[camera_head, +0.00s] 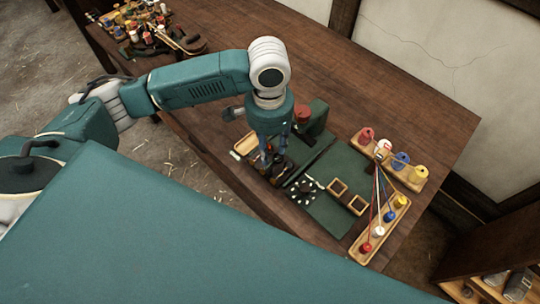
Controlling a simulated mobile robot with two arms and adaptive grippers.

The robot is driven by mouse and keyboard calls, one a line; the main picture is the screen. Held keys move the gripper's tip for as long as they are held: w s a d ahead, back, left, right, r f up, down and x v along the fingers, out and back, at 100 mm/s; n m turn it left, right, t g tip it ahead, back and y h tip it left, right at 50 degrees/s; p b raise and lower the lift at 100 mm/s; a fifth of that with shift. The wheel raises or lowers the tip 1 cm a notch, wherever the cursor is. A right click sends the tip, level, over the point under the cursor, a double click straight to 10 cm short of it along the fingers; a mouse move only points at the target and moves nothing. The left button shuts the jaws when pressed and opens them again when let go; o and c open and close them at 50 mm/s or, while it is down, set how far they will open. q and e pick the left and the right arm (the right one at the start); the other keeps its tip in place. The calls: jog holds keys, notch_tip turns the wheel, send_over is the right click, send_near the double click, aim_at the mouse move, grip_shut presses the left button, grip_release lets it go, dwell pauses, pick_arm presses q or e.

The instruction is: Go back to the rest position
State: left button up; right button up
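My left arm reaches in from the left over the wooden workbench (350,85). My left gripper (276,170) points down near the bench's front edge, among small dark items beside the green mat (325,205). Its fingertips are small and dark against these items, so I cannot tell whether it is open, shut or holding something. My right gripper is out of view.
Two wooden racks (359,247) hold colored spools with cords strung between them. Two small wooden frames (338,187) and white bits (305,185) lie on the mat. Clutter (150,30) fills the bench's far left. The bench's back middle is clear.

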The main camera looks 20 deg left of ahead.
pick_arm(q)
jog(key=shift+r, duration=0.7)
